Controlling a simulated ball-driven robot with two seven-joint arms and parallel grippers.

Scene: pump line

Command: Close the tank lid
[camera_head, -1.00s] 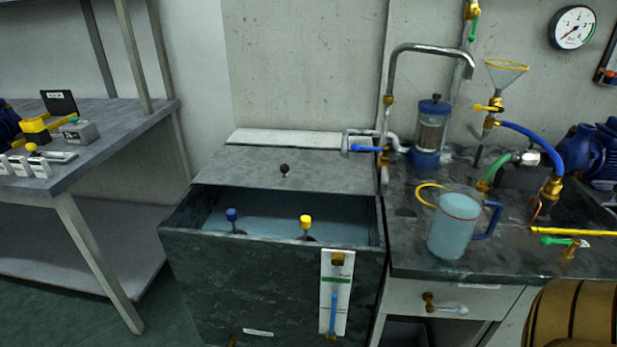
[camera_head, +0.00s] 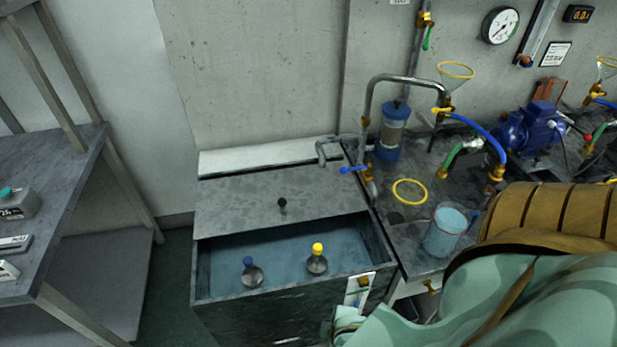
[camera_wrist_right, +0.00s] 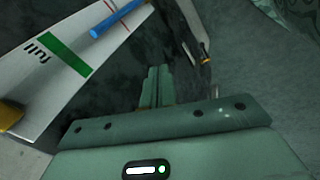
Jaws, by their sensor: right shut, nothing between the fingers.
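The tank lid (camera_head: 250,190) is a flat grey mottled plate with a black knob (camera_head: 282,203) near its front edge. It covers the rear part of the dark tank (camera_head: 275,301). The front part is open and shows bluish water. My right arm comes in from the right in the head view, its end low by the tank's front right corner. In the right wrist view my right gripper (camera_wrist_right: 154,76) is shut and empty, close to the white level gauge (camera_wrist_right: 52,45) on the tank front. The gripper does not touch the lid. My left gripper is not in view.
Two bottles, one blue-capped (camera_head: 251,273) and one yellow-capped (camera_head: 317,261), stand in the tank opening. Right of the tank are a jug (camera_head: 443,238), a yellow ring (camera_head: 409,191) and a faucet (camera_head: 405,79). A grey bench (camera_head: 70,175) stands at left.

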